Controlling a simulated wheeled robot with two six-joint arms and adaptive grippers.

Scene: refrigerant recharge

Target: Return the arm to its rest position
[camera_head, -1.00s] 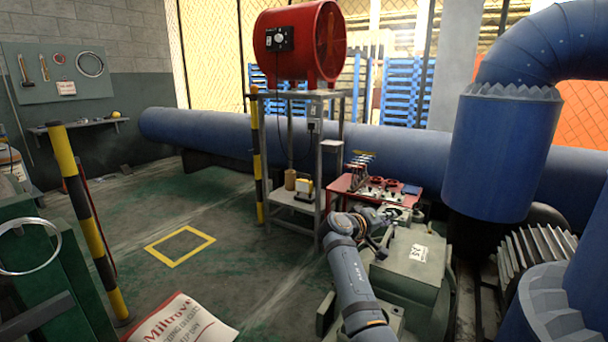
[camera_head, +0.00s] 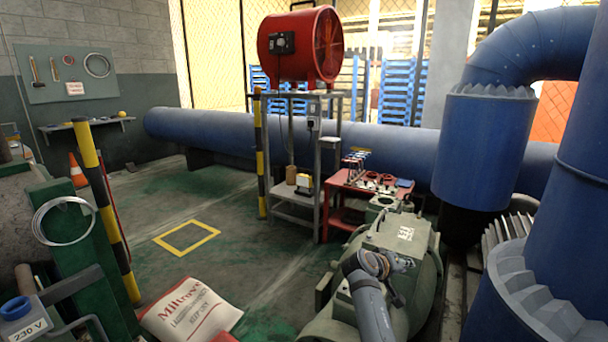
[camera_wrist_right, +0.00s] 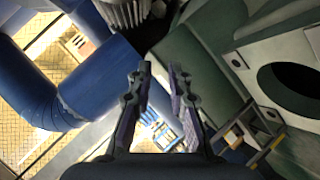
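My right arm comes in from the bottom of the head view, with its gripper (camera_head: 404,265) over the lower part of the green machine housing (camera_head: 425,245). In the right wrist view, my right gripper (camera_wrist_right: 159,75) has its two dark fingers apart, with nothing between them. I cannot tell from the head view whether it touches the housing. My left arm and gripper do not show.
A blue pipe (camera_head: 495,150) stands at the right. A red tool table (camera_head: 340,214) and a grey stand (camera_head: 327,190) with a red fan (camera_head: 300,45) are behind the housing. A striped post (camera_head: 105,215) and white sack (camera_head: 190,310) are left. Floor between is clear.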

